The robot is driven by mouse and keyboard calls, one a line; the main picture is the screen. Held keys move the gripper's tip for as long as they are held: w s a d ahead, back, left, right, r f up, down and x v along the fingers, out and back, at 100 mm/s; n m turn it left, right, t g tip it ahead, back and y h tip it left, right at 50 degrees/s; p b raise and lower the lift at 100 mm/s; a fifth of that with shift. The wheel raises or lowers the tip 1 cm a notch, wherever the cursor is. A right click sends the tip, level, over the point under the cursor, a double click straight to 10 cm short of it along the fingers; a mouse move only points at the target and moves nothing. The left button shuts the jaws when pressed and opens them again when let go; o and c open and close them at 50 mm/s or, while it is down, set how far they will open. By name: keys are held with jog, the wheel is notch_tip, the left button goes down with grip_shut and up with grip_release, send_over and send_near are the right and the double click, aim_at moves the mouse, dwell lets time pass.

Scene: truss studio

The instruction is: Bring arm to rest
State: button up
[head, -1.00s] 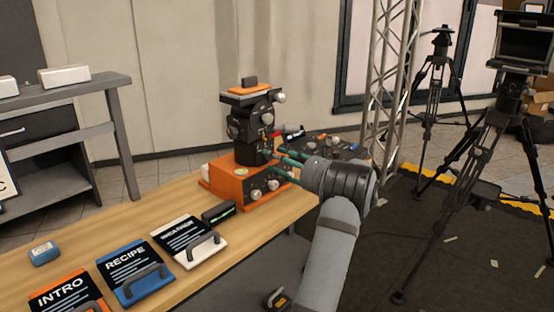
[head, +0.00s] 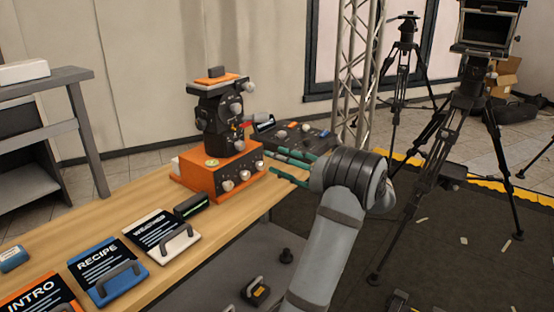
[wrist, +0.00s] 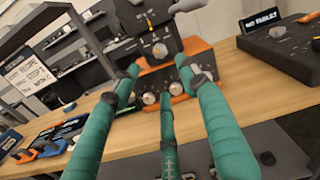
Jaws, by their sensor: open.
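My gripper (head: 275,166) is at the right end of the wooden table, just right of the orange-based device (head: 215,172). Its green fingers are spread, with nothing between them. In the wrist view my gripper (wrist: 150,95) shows its green fingers apart, pointing toward the orange device's knobbed front (wrist: 170,85). The fingertips look close to that front in the picture; whether they touch it I cannot tell.
Cards marked INTRO (head: 40,300), RECIPE (head: 105,268) and WEATHER (head: 160,236) lie on the table (head: 120,208) with handles. A dark control panel (head: 290,138) sits behind my gripper. A truss (head: 357,75) and tripods (head: 400,65) stand at right.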

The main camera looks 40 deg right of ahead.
aim_at(242, 146)
jog(key=shift+w, duration=0.1)
jog(key=w, duration=0.3)
jog(key=w+a, duration=0.1)
jog(key=w, duration=0.3)
jog(key=w+a, duration=0.1)
jog(key=w, duration=0.3)
jog(key=shift+w, duration=0.25)
jog(key=shift+w+d+r+p, duration=0.15)
jog(key=shift+r+p, duration=0.1)
jog(key=shift+p, duration=0.25)
jog(key=shift+f+m+p, duration=0.1)
jog(key=shift+m+p, duration=0.2)
jog(key=shift+m, duration=0.1)
jog(key=shift+s+f+b, duration=0.15)
jog(key=shift+s+b, duration=0.2)
jog(key=shift+s, duration=0.25)
jog(key=shift+w, duration=0.1)
